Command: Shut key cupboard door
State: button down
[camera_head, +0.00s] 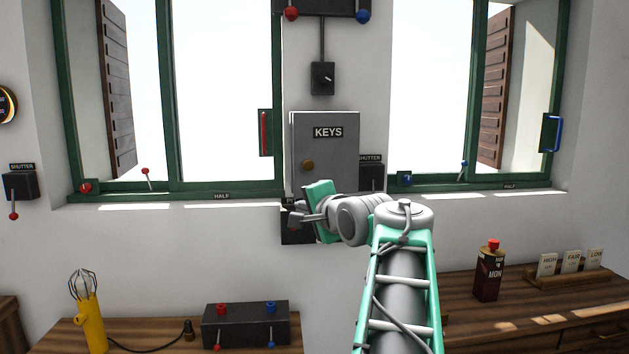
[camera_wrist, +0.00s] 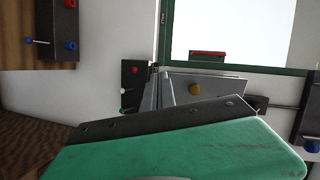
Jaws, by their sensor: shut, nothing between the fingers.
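The grey key cupboard (camera_head: 322,140), labelled KEYS, hangs on the wall between the two windows. Its door has a round brass knob (camera_head: 308,164) at the lower left. In the wrist view the cupboard (camera_wrist: 228,88) and its knob (camera_wrist: 195,89) show just beyond my fingers. I cannot tell clearly whether the door is flush or slightly ajar. My gripper (camera_head: 297,218) is shut and empty, just below the cupboard's lower left corner, pointing left. In the wrist view the closed fingers (camera_wrist: 155,88) stand beside the cupboard. My wrist hides part of the cupboard's bottom edge.
A black shutter switch box (camera_head: 371,177) sits right of the cupboard. Another dark box (camera_head: 297,232) is partly hidden behind my gripper. Green window frames flank the cupboard.

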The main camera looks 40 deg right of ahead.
aim_at(306, 163)
jog(key=s+d+r+m+t+h, duration=0.2)
jog(key=s+d+r+m, duration=0.15)
jog(key=d+r, duration=0.35)
jog(key=p+x, duration=0.1)
jog(key=x, duration=0.3)
jog(key=p+x, duration=0.1)
jog(key=x, duration=0.3)
jog(key=p+x, duration=0.1)
jog(key=x, duration=0.3)
jog(key=shift+w+a+f, duration=0.2)
jog(key=shift+w+f, duration=0.15)
jog(key=shift+w, duration=0.05)
jog(key=shift+w+d+f, duration=0.1)
jog(key=shift+w, duration=0.05)
jog(key=shift+w+r+p, duration=0.2)
jog(key=shift+w+p, duration=0.2)
jog(key=shift+p, duration=0.25)
jog(key=w+p, duration=0.2)
jog(key=w, duration=0.1)
jog(key=shift+w+d+r+p, duration=0.1)
jog(key=shift+w+p, duration=0.15)
jog(key=shift+p, duration=0.1)
jog(key=shift+s, duration=0.15)
